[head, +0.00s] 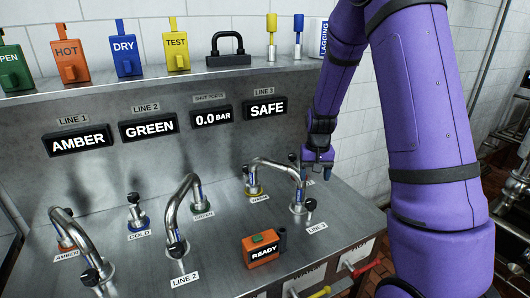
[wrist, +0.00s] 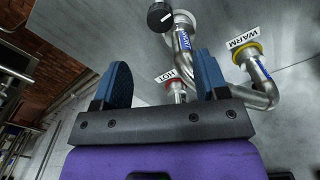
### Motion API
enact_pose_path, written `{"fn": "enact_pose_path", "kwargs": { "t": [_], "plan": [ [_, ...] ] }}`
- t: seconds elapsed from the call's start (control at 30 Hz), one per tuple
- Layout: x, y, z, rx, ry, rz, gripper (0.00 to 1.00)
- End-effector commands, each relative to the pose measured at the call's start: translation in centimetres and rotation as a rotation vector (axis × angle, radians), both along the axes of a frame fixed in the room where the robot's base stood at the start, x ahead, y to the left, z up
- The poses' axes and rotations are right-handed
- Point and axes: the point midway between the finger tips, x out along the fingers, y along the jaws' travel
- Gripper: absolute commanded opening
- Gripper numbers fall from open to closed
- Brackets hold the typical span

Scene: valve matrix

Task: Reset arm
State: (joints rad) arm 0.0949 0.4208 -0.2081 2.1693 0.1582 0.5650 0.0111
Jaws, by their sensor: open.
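My gripper (head: 318,168) hangs at the end of my purple arm, above the metal bench near the Line 3 pipe. In the wrist view its two blue fingers (wrist: 163,80) are apart and nothing shows held between them. The Line 3 pipe (head: 275,165) arches from the yellow-collared WARM port (head: 255,190) to the fitting by the LINE 3 label (head: 317,228). The wrist view also shows the WARM port (wrist: 245,50). The red-collared HOT port (wrist: 174,96) is partly hidden behind the pipe and gripper. I cannot tell whether a finger touches the pipe.
The Line 1 pipe (head: 80,240) and Line 2 pipe (head: 178,208) stand to the left, with a COLD port (head: 137,216) between. An orange READY box (head: 264,250) sits near the front. Coloured tags and a black padlock (head: 228,50) line the back ledge.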

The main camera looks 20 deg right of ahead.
Motion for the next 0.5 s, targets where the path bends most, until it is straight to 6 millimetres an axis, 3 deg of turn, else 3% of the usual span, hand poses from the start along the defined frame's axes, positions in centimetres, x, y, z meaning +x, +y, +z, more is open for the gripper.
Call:
{"fn": "enact_pose_path", "kwargs": {
  "t": [0.23, 0.5],
  "plan": [
    [-0.2, 0.5, 1.1, 0.003, -0.012, 0.009, 0.67],
    [-2.7, 3.5, 8.5, 0.018, -0.1, 0.081, 0.67]
  ]
}}
